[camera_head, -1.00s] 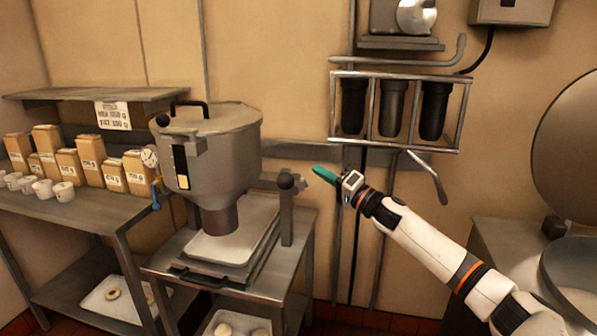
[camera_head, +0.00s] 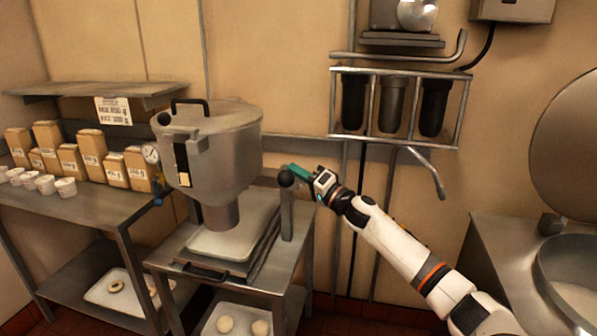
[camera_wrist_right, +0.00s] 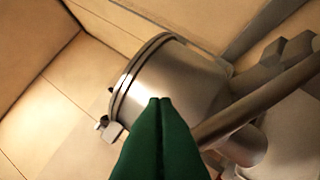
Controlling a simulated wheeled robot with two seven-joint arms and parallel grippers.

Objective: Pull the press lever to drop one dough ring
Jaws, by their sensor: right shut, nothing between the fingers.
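The dough press (camera_head: 215,150) is a grey metal hopper with a lid handle, a gauge and a spout over a pale tray (camera_head: 225,240). Its lever (camera_head: 287,212) stands upright at the press's right, topped by a black ball knob (camera_head: 286,179). My right gripper (camera_head: 296,170) has green fingers, shut and empty, just behind and above the knob; I cannot tell whether they touch it. In the right wrist view, the shut fingers (camera_wrist_right: 160,105) point toward the hopper (camera_wrist_right: 175,85), with a grey bar (camera_wrist_right: 260,100) passing close on their right. My left gripper is not in view.
A lower tray (camera_head: 240,321) holds pale dough pieces; another tray at left (camera_head: 115,296) holds a ring. Paper bags (camera_head: 92,150) and white cups (camera_head: 45,184) line the left bench. Wall filters (camera_head: 393,103) hang above my right arm. A round vat (camera_head: 575,270) stands at right.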

